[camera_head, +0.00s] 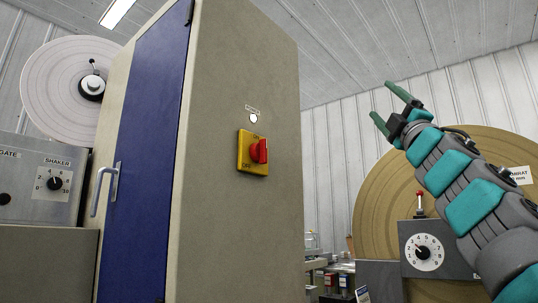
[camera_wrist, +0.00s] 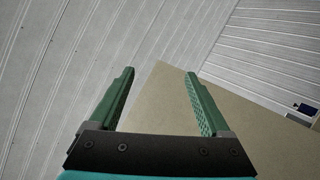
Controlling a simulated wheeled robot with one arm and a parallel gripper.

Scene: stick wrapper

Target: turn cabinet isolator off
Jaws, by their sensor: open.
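The cabinet (camera_head: 235,55) stands in the middle of the head view, with a blue door on its left face. The isolator is a red rotary handle (camera_head: 259,151) on a yellow plate (camera_head: 245,163) on the cabinet's beige side. The handle looks roughly upright, and "OFF" is lettered low on the plate. A small white lamp (camera_head: 253,118) with a "POWER" label is above it. My gripper (camera_head: 382,103) is raised to the right of the cabinet, well apart from the handle. In the wrist view, my gripper (camera_wrist: 160,85) is open and empty, with the cabinet top behind its fingers.
A grey panel with a "SHAKER" dial (camera_head: 54,183) stands at the left below a pale reel (camera_head: 65,85). A large tan disc (camera_head: 385,195) and another dial panel (camera_head: 424,252) are behind my arm. The air between cabinet and gripper is clear.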

